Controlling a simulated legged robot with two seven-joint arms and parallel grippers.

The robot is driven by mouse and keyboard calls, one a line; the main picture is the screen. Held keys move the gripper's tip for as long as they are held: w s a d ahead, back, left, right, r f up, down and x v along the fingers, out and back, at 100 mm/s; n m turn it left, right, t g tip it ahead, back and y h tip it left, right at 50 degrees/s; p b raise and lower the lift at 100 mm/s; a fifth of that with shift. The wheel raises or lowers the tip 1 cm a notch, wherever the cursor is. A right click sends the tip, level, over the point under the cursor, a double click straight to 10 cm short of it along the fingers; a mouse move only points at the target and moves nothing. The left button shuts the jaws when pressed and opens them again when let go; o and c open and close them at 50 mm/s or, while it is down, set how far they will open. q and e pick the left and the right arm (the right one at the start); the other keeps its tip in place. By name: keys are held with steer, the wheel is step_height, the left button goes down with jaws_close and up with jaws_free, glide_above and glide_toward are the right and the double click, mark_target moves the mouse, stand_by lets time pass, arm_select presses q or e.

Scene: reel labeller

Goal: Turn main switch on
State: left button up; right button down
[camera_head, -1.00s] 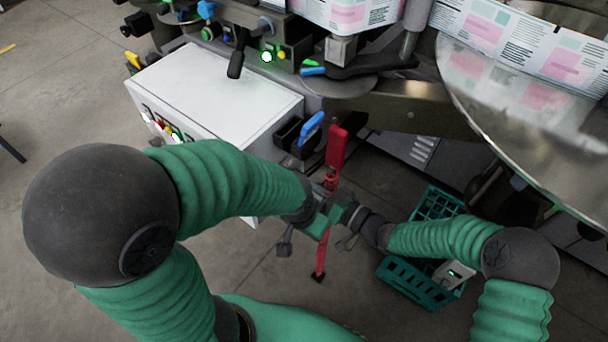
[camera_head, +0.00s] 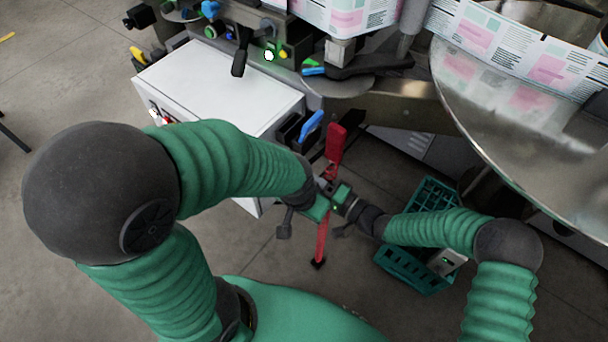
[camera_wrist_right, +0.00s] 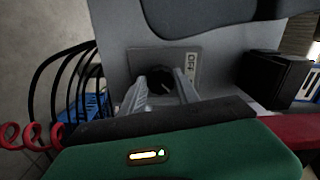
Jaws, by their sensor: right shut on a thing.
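The main switch (camera_wrist_right: 160,86) is a dark round knob on a grey plate with a small marked label (camera_wrist_right: 190,68), in the right wrist view. My right gripper (camera_wrist_right: 163,88) has one finger on each side of the knob and is shut on it. The knob's exact turn angle is hard to read. In the head view my right gripper (camera_head: 340,196) is beside my left gripper (camera_head: 308,207), and the switch is hidden there. The left gripper's fingers cannot be made out clearly.
A white cabinet (camera_head: 215,88) stands at the left. A red upright part (camera_head: 336,145) rises beside the grippers. A teal crate (camera_head: 415,277) stands on the floor at the right. Black cables (camera_wrist_right: 65,80) and a red coiled cord (camera_wrist_right: 25,135) lie left of the switch.

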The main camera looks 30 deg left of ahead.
steer(key=shift+w+d+f, duration=0.15)
steer(key=shift+w+d, duration=0.1)
steer(key=shift+w, duration=0.1)
steer(key=c, duration=1.1)
jaws_free()
steer(key=shift+o, duration=1)
steer(key=shift+s+a, duration=0.15)
